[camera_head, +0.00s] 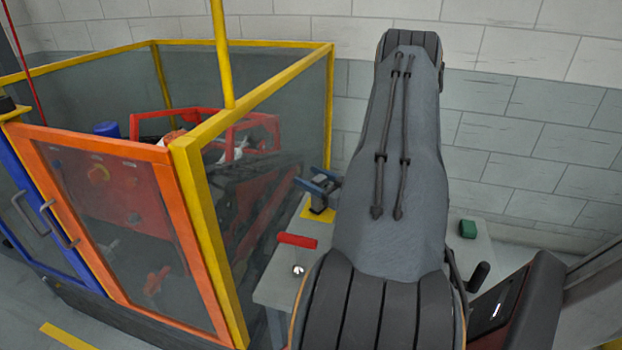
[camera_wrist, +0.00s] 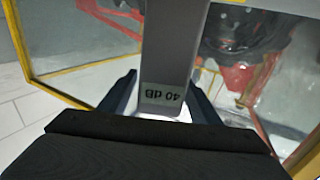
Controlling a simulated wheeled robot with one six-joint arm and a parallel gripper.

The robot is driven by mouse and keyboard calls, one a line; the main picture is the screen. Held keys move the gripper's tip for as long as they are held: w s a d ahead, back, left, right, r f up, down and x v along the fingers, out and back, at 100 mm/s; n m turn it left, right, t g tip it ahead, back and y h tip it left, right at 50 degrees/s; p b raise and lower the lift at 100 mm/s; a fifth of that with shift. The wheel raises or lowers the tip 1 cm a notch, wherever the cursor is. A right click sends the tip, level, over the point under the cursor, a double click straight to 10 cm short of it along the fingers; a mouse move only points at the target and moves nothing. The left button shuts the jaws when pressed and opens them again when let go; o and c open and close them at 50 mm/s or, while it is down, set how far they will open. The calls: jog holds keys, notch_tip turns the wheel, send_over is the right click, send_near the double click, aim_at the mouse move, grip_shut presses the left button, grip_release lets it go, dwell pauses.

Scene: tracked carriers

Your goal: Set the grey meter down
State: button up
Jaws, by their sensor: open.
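The grey meter (camera_wrist: 170,45) shows in the wrist view as a long grey body with an upside-down "40 dB" label at its near end. It lies between the two dark blue-grey fingers of my gripper (camera_wrist: 162,88). The fingers are open, one on each side of it, and look apart from its sides. I cannot tell what the meter rests on. In the head view my arm covers the middle of the picture, and neither my gripper nor the meter can be made out there.
A grey bench (camera_head: 278,277) carries a red-handled tool (camera_head: 297,241), a blue-grey clamp-like device (camera_head: 320,186) on yellow, and a green block (camera_head: 467,229). A yellow-framed glass enclosure (camera_head: 190,190) with an orange door (camera_head: 118,152) stands left. A block wall (camera_head: 540,140) closes the back.

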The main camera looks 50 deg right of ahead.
aim_at(324, 182)
jog(key=s, duration=0.2)
jog(key=s+b, duration=0.1)
jog(key=s, duration=0.2)
jog(key=s+b, duration=0.1)
jog(key=s, duration=0.1)
jog(key=shift+s+d+r, duration=0.1)
jog(key=shift+s+d, duration=0.1)
jog(key=shift+d, duration=0.1)
jog(key=shift+r, duration=0.1)
